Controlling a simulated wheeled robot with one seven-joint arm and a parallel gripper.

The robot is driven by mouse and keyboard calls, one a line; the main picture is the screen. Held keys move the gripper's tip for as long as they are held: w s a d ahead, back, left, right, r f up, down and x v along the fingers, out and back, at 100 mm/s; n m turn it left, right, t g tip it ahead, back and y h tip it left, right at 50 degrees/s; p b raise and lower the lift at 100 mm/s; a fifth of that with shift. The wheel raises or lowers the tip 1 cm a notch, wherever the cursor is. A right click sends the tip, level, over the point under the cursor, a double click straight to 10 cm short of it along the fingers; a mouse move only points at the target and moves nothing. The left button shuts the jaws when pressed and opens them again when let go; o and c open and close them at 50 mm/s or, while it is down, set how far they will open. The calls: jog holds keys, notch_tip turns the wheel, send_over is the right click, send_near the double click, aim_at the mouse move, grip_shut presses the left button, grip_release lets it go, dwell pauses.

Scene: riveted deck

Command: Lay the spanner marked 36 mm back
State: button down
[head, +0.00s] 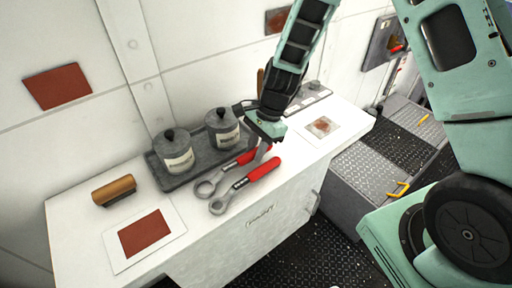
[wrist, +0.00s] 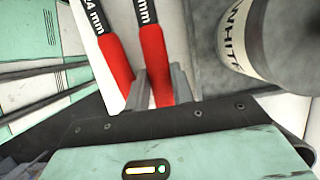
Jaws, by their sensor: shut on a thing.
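Two spanners with red handles and grey ring ends show side by side over the white counter. My gripper (head: 262,152) is shut on the handle of the rear spanner (head: 206,187), the one nearer the tray. In the wrist view my fingers (wrist: 160,88) straddle this right-hand handle (wrist: 152,50); its mark ends in "mm", with the number cut off. The front spanner (head: 240,188) lies just beside it; in the wrist view its handle (wrist: 114,62) bears a mark ending in "4 mm". I cannot tell whether the held spanner touches the counter.
A dark tray (head: 172,181) with two lidded jars (head: 174,151) (head: 222,128) stands behind the spanners. A wooden-backed brush (head: 114,190) and a card with a red-brown square (head: 146,233) lie at left. Another stained card (head: 323,127) lies at right. The counter's front edge is close.

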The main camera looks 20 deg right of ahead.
jog(key=c, duration=1.5)
grip_release()
jog(key=b+v, duration=0.2)
jog(key=v, duration=0.9)
jog(key=s+a+r+n+h, duration=0.1)
jog(key=s+a+r+n, duration=0.1)
jog(key=s+n, duration=0.5)
jog(key=s+a+r+n+h, duration=0.1)
jog(key=s+a+r+n, duration=0.1)
jog(key=s+n, duration=0.6)
jog(key=s+a+r+n+t+h, duration=0.1)
jog(key=s+a+r+n, duration=0.1)
jog(key=s+n, duration=0.5)
jog(key=shift+s+a+r+n, duration=0.1)
jog(key=shift+s+a+n, duration=0.2)
jog(key=shift+s+a, duration=0.6)
